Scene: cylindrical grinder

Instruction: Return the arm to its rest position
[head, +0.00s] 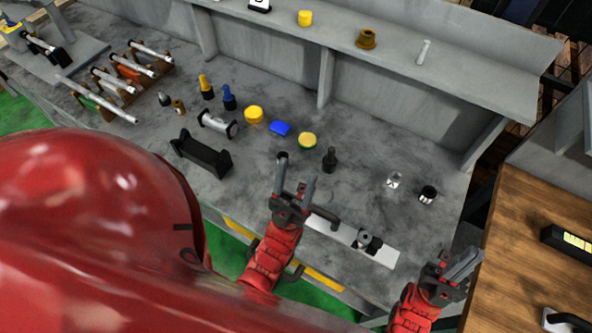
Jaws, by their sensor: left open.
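My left gripper (295,178) is over the front part of the grey workbench (350,125), its two fingers apart with nothing between them. My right gripper (464,266) is at the bench's front right corner, close to the wooden table (520,230). Its fingers lie nearly in line with the view, so their gap is unclear, and I see no object in it. Both arms reach forward in red sleeves. A light plate with a small round fitting (363,239) lies on the bench front between the grippers.
A black cradle (200,155), a silver cylinder (217,124), a yellow-topped round piece (307,140) and a black pointed part (329,160) stand near my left gripper. A rack of rods (130,72) is at the far left. A raised shelf (400,60) runs along the back.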

